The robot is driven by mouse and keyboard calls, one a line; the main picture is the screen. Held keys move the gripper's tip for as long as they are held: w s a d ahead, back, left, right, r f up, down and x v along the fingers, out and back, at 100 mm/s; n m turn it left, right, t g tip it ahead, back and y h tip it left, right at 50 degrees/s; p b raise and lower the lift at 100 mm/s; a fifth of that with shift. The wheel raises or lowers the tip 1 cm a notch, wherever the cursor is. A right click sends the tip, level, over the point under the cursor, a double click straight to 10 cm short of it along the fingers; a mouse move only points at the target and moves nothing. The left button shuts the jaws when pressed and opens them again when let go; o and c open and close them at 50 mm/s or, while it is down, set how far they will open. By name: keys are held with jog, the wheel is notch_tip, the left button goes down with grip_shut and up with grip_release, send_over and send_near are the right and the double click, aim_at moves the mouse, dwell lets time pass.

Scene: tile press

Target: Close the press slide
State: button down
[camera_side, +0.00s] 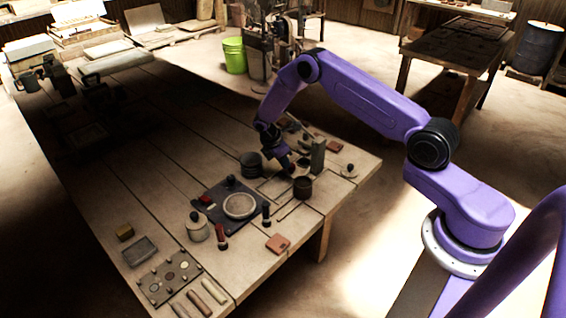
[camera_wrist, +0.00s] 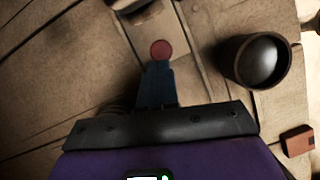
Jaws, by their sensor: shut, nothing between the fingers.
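My gripper (camera_side: 287,164) is shut and empty, pointing down low over the right end of the work table. In the wrist view its blue fingers (camera_wrist: 156,86) are together. A round red knob (camera_wrist: 161,49) shows right at the fingertips, over a pale strip that runs away from me. I cannot tell whether the fingers touch the knob. A pale block with a dark opening (camera_wrist: 135,8) lies at the top edge of the wrist view, partly cut off. In the side view my gripper hides part of this area, so the slide's position is unclear.
A dark round cup (camera_wrist: 234,70) stands close to the right of the fingers; it also shows in the side view (camera_side: 303,190). A reddish block (camera_wrist: 297,140) lies farther right. A dark round pot (camera_side: 251,165) and an upright grey block (camera_side: 318,155) stand near my gripper.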

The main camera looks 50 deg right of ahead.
jog(key=a, duration=0.1)
jog(key=w+a, duration=0.1)
jog(key=a, duration=0.1)
jog(key=a+r, duration=0.1)
jog(key=shift+w+a, duration=0.15)
jog(key=s+a+r+t, duration=0.1)
jog(key=s+a+r, duration=0.1)
jog(key=a+r, duration=0.45)
jog(key=s+a+r, duration=0.3)
jog(key=a+r, duration=0.1)
jog(key=r, duration=0.6)
jog(key=s+a+r+m+y, duration=0.1)
jog(key=s+a+r, duration=0.2)
jog(key=s, duration=0.2)
jog(key=s+a+r+y, duration=0.1)
jog(key=s+a+r, duration=0.15)
jog(key=s, duration=0.25)
jog(key=s+d+r+y, duration=0.1)
jog(key=s+d+r, duration=0.1)
jog(key=s, duration=1.1)
jog(key=s+d+r+m+y, duration=0.1)
jog(key=s+d+r, duration=0.1)
jog(key=s, duration=1.1)
jog(key=shift+d+r+y, duration=0.3)
jog(key=shift+d, duration=0.05)
